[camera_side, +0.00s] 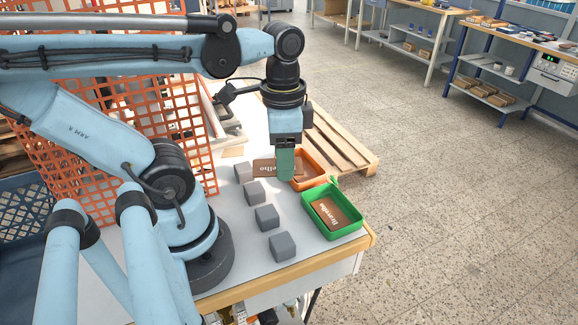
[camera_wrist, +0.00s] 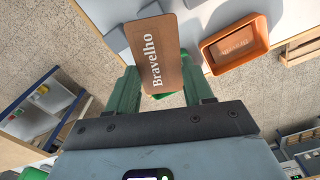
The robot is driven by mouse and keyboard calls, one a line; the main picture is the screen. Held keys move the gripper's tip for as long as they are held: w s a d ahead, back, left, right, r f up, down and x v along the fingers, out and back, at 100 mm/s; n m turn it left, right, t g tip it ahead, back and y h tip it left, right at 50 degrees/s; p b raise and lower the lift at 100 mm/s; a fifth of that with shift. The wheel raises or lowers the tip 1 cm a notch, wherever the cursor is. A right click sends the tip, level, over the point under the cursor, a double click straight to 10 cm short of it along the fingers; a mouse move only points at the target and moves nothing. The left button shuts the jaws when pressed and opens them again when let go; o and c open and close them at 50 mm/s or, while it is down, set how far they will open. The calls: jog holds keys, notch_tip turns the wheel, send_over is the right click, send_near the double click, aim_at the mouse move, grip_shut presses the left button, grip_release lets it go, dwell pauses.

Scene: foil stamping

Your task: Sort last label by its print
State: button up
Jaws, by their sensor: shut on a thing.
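My gripper (camera_side: 285,174) is shut on a brown label (camera_side: 263,167) and holds it above the table. In the wrist view the label (camera_wrist: 160,50) shows clear white print reading "Bravelho" between the green fingers (camera_wrist: 163,86). The green tray (camera_side: 345,231) stands at the table's right corner, with a brown "Bravelho" label (camera_side: 329,214) in it. The orange tray (camera_side: 314,183) is behind my gripper, partly hidden. In the wrist view the orange tray (camera_wrist: 209,53) is right of the held label and holds a brown label (camera_wrist: 236,46) with fainter print.
Several grey blocks (camera_side: 267,216) stand in a row on the white table (camera_side: 238,239), left of the trays. An orange mesh fence (camera_side: 192,117) stands at the back left. A wooden pallet (camera_side: 345,154) lies on the floor beyond the table.

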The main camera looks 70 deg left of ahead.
jog(key=w+d+f+m, duration=0.35)
jog(key=w+m, duration=0.55)
jog(key=m, duration=0.5)
jog(key=shift+w+d+f, duration=0.1)
jog(key=shift+f, duration=1.35)
jog(key=shift+w+d+f, duration=0.1)
jog(key=shift+f, duration=1.35)
jog(key=o, duration=1.1)
jog(key=shift+c, duration=0.2)
notch_tip(320, 180, up, 12)
